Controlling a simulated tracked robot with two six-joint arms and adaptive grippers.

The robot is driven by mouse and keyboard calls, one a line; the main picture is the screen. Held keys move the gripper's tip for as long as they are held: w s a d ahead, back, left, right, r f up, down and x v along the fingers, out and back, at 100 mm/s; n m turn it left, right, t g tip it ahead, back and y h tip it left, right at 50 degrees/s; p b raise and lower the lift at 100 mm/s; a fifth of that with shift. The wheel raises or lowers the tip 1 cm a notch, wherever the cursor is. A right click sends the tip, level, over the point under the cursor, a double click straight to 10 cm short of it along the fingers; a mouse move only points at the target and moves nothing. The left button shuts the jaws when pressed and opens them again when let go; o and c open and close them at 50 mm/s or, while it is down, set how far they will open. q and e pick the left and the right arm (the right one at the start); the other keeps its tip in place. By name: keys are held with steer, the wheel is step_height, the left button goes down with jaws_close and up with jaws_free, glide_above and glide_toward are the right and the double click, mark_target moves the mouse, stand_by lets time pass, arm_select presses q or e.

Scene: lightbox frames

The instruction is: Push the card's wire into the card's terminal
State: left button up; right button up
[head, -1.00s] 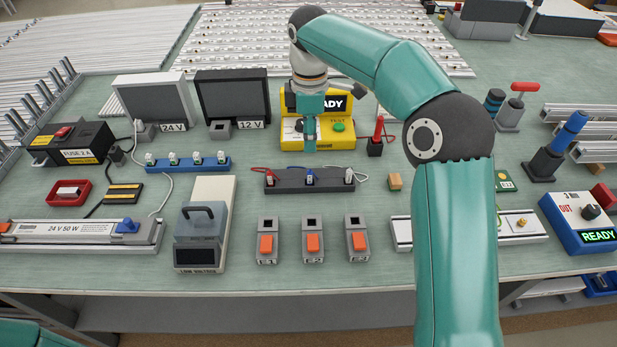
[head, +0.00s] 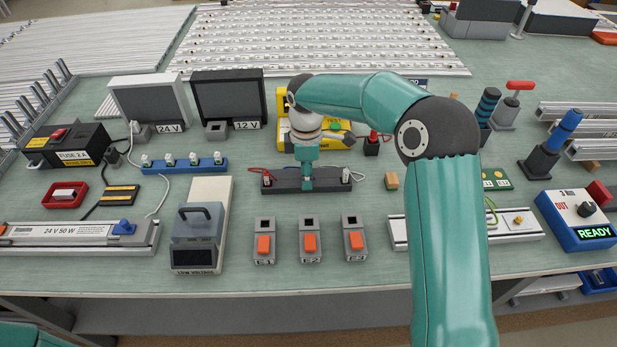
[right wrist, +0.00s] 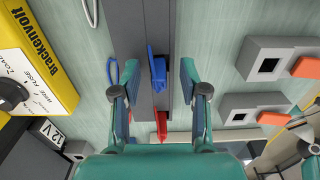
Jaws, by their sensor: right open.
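A dark wire holder (head: 286,186) stands mid-table with a red wire (head: 268,177) at its left and a white wire (head: 346,175) at its right. The blue wire (right wrist: 157,68) in its middle shows in the right wrist view; my gripper hides it in the head view. My right gripper (head: 307,184) is low over the holder. In the right wrist view its open fingers (right wrist: 158,80) are on either side of the blue wire, apart from it. Three grey terminals with orange buttons, left (head: 265,244), middle (head: 309,243) and right (head: 354,242), stand in front. A green card (head: 495,180) lies at the right; its print is unclear.
A yellow tester (head: 283,105) stands behind the holder, partly hidden by my arm. A low-voltage box (head: 197,240) stands left of the terminals, a light rail (head: 470,230) right of them. A small wooden block (head: 391,181) lies right of the holder.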

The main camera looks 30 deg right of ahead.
jaws_close()
steer(key=shift+r, duration=0.1)
stand_by(0.3)
